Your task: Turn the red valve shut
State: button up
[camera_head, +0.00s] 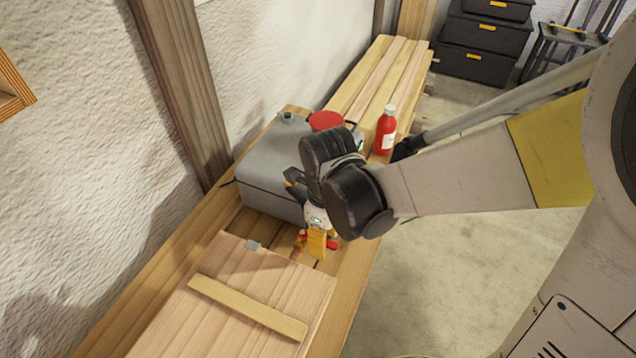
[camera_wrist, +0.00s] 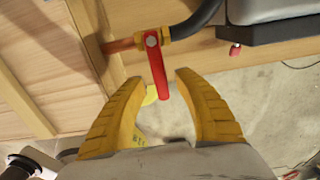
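The valve has a red lever handle (camera_wrist: 156,64) with a pale bolt at its top end. It sits on a copper pipe (camera_wrist: 120,45) with brass fittings, and a black hose leads off to the right. In the wrist view the lever hangs down, across the pipe and tilted slightly. My gripper (camera_wrist: 158,77) is open, its two yellow fingers on either side of the lever's lower end, with a visible gap on both sides. In the head view my gripper (camera_head: 317,244) is low over the bench, with bits of red beside it; the wrist hides most of the valve.
A grey case (camera_head: 262,170) stands on the wooden bench (camera_head: 150,300) just behind my gripper. A red bottle (camera_head: 385,135) and a round red item (camera_head: 326,121) are farther back. A wooden panel (camera_head: 220,300) lies in front. Floor to the bench's right is clear.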

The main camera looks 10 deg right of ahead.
jog(key=shift+r, duration=0.1)
notch_tip(320, 180, up, 12)
dwell(0.5)
